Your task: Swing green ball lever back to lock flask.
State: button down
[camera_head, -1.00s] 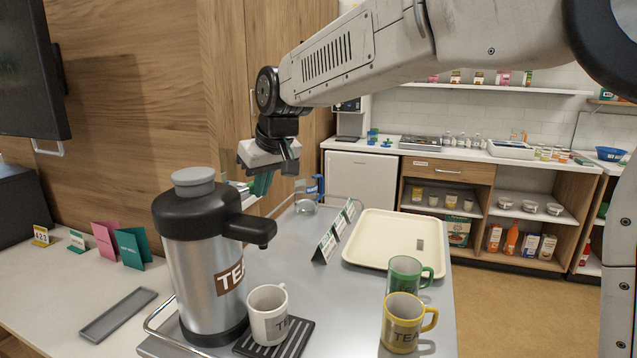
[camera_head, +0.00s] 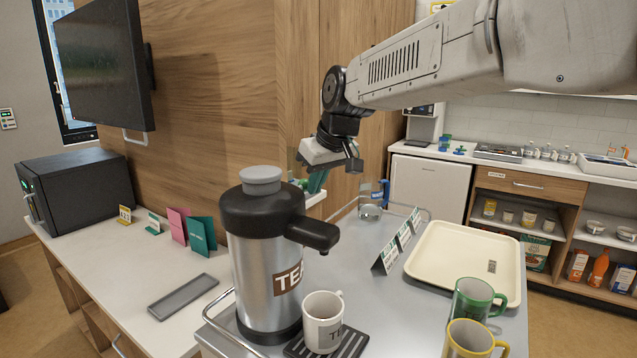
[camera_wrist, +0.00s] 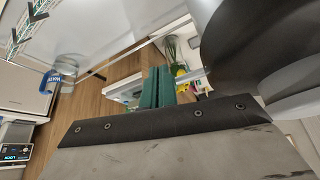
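The steel TEA flask (camera_head: 255,265) with its black head and grey top knob (camera_head: 261,180) stands upright on the steel trolley (camera_head: 350,285). Its spout points right over a white TEA mug (camera_head: 323,322). My gripper (camera_head: 317,182) is behind the flask head, pointing down, its green fingers partly hidden by the head. In the wrist view the green fingers (camera_wrist: 157,88) lie close together and look shut, with no object visible between them. The black flask head (camera_wrist: 255,55) is just right of them. A short grey rod (camera_wrist: 190,76) shows between head and fingers. I cannot make out the green ball.
The mug stands on a striped drip mat (camera_head: 350,345). Green (camera_head: 472,302) and yellow (camera_head: 468,340) mugs stand front right, below a cream tray (camera_head: 465,255). Label cards (camera_head: 398,245) and a blue-handled glass jug (camera_head: 371,200) stand behind. A counter with cards lies left.

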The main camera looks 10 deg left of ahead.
jog(key=s+v, duration=0.1)
jog(key=v, duration=0.9)
jog(key=shift+d, duration=0.2)
dwell(0.4)
jog(key=shift+s, duration=0.1)
jog(key=s+d+f+m+h, duration=0.1)
jog(key=s+d+f+m, duration=0.2)
jog(key=s+d+f, duration=0.3)
jog(key=s+d+f+m+g+h, duration=0.1)
jog(key=s+d+f+m, duration=0.2)
jog(key=s+d, duration=1.3)
jog(key=s+d+f+m+h, duration=0.2)
jog(key=s+d+f+m, duration=0.2)
jog(key=s+d+f, duration=0.4)
jog(key=shift+s+d+f+g, duration=0.4)
jog(key=shift+s+d, duration=1.15)
jog(key=shift+d, duration=1.25)
